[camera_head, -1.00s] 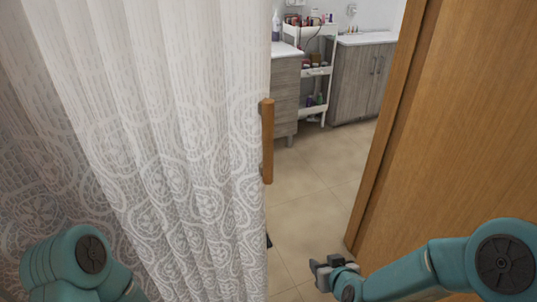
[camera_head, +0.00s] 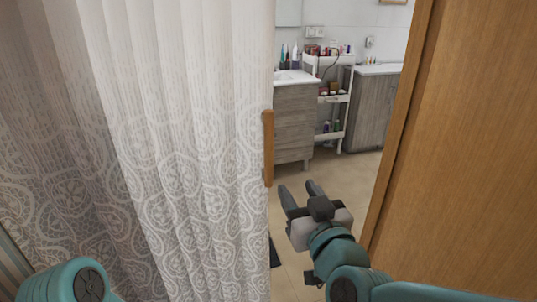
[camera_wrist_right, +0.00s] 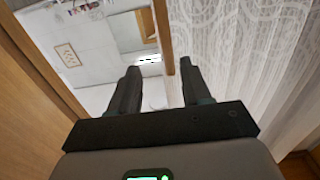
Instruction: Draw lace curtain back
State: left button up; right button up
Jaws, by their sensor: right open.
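The white lace curtain (camera_head: 180,150) hangs in folds over the left half of the head view, patterned with rings lower down. A wooden handle bar (camera_head: 268,148) stands upright along its right edge. My right gripper (camera_head: 299,188) is open and empty, just right of and below the handle, apart from it. In the right wrist view the open fingers (camera_wrist_right: 160,80) point toward the room, with the handle (camera_wrist_right: 163,35) beyond them and the curtain (camera_wrist_right: 240,50) at the right. Of my left arm only a teal link shows at the lower left; its gripper is out of view.
A wooden door or panel (camera_head: 470,150) fills the right side, close to my right arm. Beyond the opening stand a white cosmetics cart (camera_head: 345,100) and grey wooden cabinets (camera_head: 296,125).

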aim_at(270, 153)
jog(key=p+x, duration=0.1)
jog(key=x, duration=0.4)
jog(key=p+x, duration=0.1)
jog(key=x, duration=0.4)
jog(key=p+x, duration=0.2)
jog(key=x, duration=0.3)
jog(key=shift+a+r, duration=0.1)
jog(key=shift+a, duration=0.4)
jog(key=shift+x, duration=0.8)
jog(key=shift+s, duration=0.1)
grip_shut()
